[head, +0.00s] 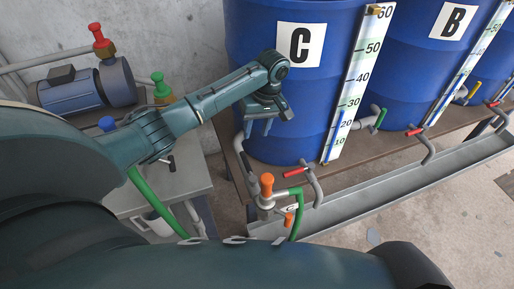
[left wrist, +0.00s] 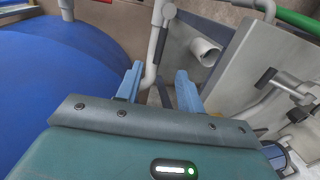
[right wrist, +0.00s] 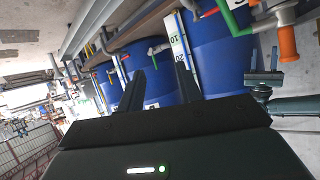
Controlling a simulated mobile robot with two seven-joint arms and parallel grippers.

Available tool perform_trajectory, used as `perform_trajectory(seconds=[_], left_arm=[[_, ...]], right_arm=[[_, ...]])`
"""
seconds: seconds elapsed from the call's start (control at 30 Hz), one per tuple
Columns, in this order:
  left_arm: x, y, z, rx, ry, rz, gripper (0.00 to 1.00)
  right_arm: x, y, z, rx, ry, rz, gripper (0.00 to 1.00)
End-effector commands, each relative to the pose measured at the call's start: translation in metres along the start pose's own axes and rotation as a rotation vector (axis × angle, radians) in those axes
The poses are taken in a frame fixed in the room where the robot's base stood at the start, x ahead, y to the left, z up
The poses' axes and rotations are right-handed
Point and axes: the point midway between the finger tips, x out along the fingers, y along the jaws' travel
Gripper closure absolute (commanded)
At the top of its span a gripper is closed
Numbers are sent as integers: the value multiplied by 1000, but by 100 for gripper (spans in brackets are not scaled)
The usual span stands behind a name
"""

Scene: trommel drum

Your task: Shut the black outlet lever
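A black lever (left wrist: 266,78) on a grey pipe valve shows at the right of the left wrist view, beside a pale panel. In the head view a small dark lever (head: 171,160) sits by the grey-topped stand, partly behind my left arm. My left gripper (head: 258,128) is open and empty in front of blue drum C (head: 262,90); its two blue fingers stand apart in the left wrist view (left wrist: 158,88). It is to the right of the lever in the head view and not touching it. My right gripper (right wrist: 158,82) is open and empty, with drums beyond its fingers.
An orange-capped valve (head: 266,185) and a red-handled valve (head: 296,172) stand before drum C. A grey trough (head: 400,175) runs along the drums. A blue pump (head: 85,88) stands at the left. Green hoses pass near the stand.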

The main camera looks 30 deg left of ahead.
Motion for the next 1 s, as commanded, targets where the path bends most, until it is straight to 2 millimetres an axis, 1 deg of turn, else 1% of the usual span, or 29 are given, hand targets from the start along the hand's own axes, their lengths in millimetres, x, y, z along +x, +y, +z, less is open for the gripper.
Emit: perform_trajectory(seconds=[0.17, 0.3, 0.5, 0.6, 0.7, 0.8, 1.0], left_arm=[[20, -1, 1, 2, -1, -5, 62], [49, -1, 1, 2, -1, -6, 62], [91, 0, 1, 1, -1, -4, 62], [108, 0, 1, 1, 0, -3, 62], [120, 0, 0, 2, 1, -1, 62], [127, 0, 0, 3, 2, -1, 62], [131, 0, 0, 3, 2, 1, 62]], right_arm=[[-4, -4, 12, 9, -22, -7, 65], [-3, -6, 18, 16, -27, -13, 65], [0, -6, 21, 28, -22, -17, 65], [1, -6, 21, 33, -17, -19, 65], [2, -5, 21, 36, -14, -18, 65], [3, -4, 21, 40, -11, -16, 65], [3, -4, 19, 46, -7, -15, 65]])
